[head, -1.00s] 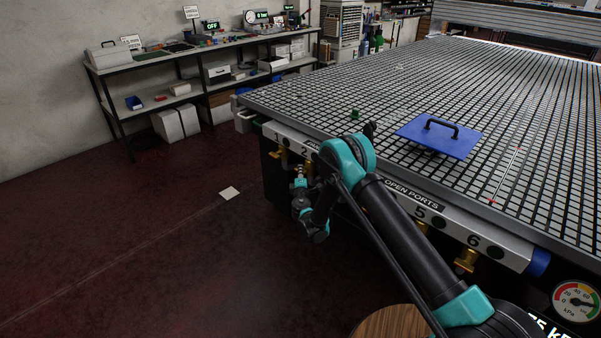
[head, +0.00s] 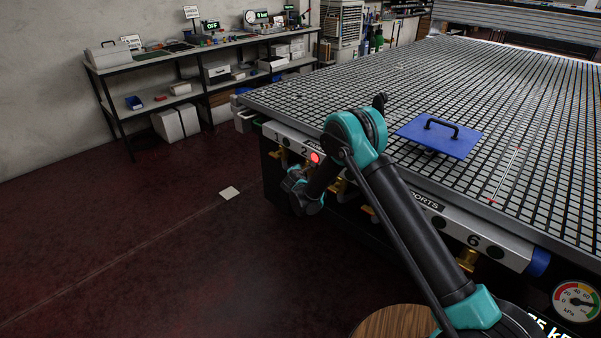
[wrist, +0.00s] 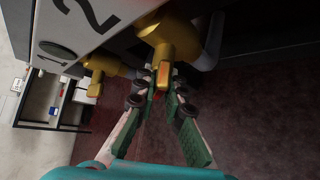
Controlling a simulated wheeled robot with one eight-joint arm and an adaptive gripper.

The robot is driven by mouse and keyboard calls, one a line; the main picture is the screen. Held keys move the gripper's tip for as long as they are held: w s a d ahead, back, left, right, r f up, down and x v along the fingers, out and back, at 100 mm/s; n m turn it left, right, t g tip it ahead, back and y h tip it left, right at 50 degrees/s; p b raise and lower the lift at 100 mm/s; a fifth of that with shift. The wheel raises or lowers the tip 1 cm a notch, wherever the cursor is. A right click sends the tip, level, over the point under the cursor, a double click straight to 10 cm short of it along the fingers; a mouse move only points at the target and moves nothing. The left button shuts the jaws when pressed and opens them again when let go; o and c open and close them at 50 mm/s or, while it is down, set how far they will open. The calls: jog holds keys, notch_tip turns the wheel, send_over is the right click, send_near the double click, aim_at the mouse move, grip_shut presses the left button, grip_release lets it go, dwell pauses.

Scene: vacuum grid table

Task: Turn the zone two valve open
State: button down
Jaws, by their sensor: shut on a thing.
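The zone two valve (wrist: 172,40) is brass-yellow, with an orange-topped handle (wrist: 163,74), below the number 2 on the table's side panel in the wrist view. My gripper (wrist: 165,86) has its green-padded fingers on either side of this handle, shut on it. The handle points toward my gripper and the bottom of the wrist picture. In the head view my arm hides the fingers and this valve. A red disc (head: 315,158) shows beside the number 2 on the panel.
The zone one valve (wrist: 96,74) is close to the left of my fingers. Other brass valves, such as the one under 6 (head: 467,258), line the table edge. A blue plate with a handle (head: 440,140) lies on the grid table (head: 520,100).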

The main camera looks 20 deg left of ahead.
jog(key=n+g+h, duration=0.2)
jog(key=h, duration=0.1)
jog(key=shift+n+g+h, duration=0.3)
jog(key=shift+h, duration=0.1)
jog(key=shift+n+g+h, duration=0.7)
jog(key=shift+n+h, duration=0.2)
jog(key=shift+h, duration=0.7)
jog(key=c, duration=1.6)
grip_release()
jog(key=v, duration=1.2)
